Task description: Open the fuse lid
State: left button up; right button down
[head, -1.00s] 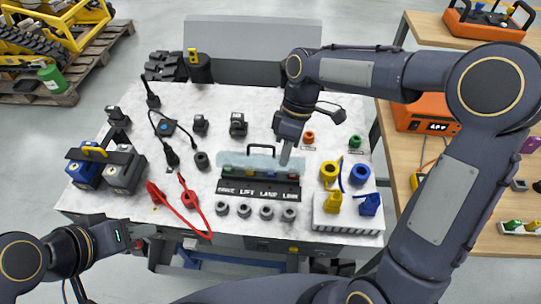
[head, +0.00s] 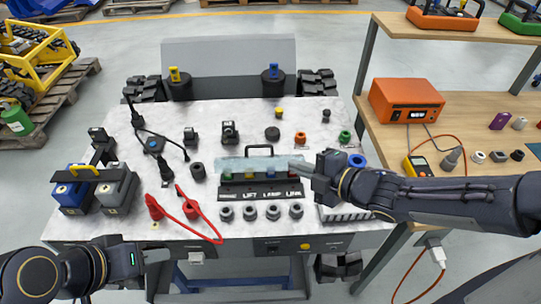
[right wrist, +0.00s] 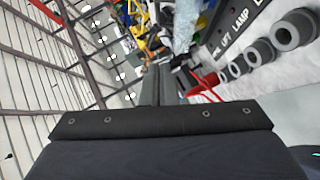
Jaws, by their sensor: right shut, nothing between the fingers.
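My left gripper (head: 157,255) is off the bench's front left edge, away from the lid.
Several grey rings (head: 272,212) stand in front of the strip. Red cables (head: 190,209) and a blue and grey battery pair (head: 97,188) lie to the left. A blue ring (head: 357,160) and white block (head: 338,213) are by my right forearm. The orange unit (head: 406,98) stands on the right-hand table.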

jog(key=b, duration=0.3)
send_near(255, 147)
jog(key=a, duration=0.4)
jog(key=shift+w+f+p, duration=0.25)
jog(key=shift+w+f, duration=0.05)
jog(key=shift+w, duration=0.3)
jog(key=shift+w+f+p, duration=0.2)
jog(key=shift+w+f, duration=0.1)
jog(key=shift+w, duration=0.35)
jog(key=shift+w+f+p, duration=0.25)
jog(key=shift+w, duration=0.35)
